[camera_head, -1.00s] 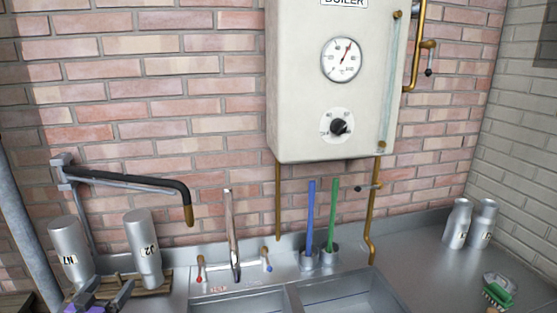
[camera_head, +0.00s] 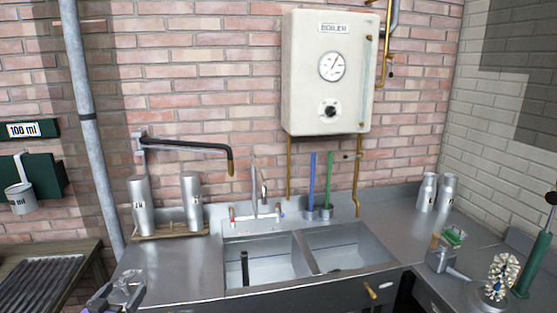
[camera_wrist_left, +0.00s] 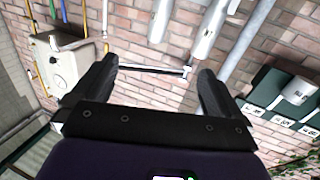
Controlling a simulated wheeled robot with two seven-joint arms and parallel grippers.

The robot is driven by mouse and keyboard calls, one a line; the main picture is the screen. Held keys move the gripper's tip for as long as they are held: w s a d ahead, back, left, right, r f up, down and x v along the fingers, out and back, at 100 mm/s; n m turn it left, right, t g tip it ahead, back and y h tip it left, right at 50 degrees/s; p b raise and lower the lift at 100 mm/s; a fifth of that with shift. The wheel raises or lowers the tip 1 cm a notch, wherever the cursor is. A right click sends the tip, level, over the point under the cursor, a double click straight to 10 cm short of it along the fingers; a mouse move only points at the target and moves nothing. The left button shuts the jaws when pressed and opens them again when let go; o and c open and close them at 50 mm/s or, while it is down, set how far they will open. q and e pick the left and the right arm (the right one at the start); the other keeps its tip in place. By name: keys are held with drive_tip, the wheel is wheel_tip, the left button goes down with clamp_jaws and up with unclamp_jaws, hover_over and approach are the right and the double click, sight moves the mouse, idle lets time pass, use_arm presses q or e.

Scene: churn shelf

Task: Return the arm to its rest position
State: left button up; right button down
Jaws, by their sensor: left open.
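My left gripper (camera_head: 118,290) is at the lower left of the head view, in front of the steel counter's left end. My right gripper does not show in either view.
A steel counter (camera_head: 180,268) with a double sink (camera_head: 262,262) lies ahead. Two metal churns (camera_head: 192,203) stand on a wooden rack at its left, below a black swing spout (camera_head: 190,143). A boiler (camera_head: 328,72) hangs above. A slatted bench (camera_head: 40,283) stands at left.

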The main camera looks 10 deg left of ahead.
use_arm(q)
drive_tip(key=d+f+n+g+h, duration=0.1)
drive_tip(key=d+f+g, duration=0.2)
drive_tip(key=d+f, duration=0.7)
drive_tip(key=d+f+n+g+h, duration=0.1)
drive_tip(key=d+f+n+g, duration=0.15)
drive_tip(key=d+f, duration=0.75)
drive_tip(key=s+d+f+g+h, duration=0.1)
drive_tip(key=s+d+f+g, duration=0.2)
drive_tip(key=s+d+f, duration=0.3)
drive_tip(key=s+d+f+g+h, duration=0.1)
drive_tip(key=s+d+f+g, duration=0.25)
drive_tip(key=f, duration=0.35)
drive_tip(key=s+d+f+m+g, duration=0.1)
drive_tip(key=s+d+f+g, duration=0.1)
drive_tip(key=s+d, duration=0.2)
drive_tip(key=s+d+f+g, duration=0.2)
drive_tip(key=s+d+g, duration=0.1)
drive_tip(key=s, duration=0.7)
drive_tip(key=shift+d+f+m+h, duration=0.2)
drive_tip(key=shift+d+m+h, duration=0.15)
drive_tip(key=shift+d, duration=0.35)
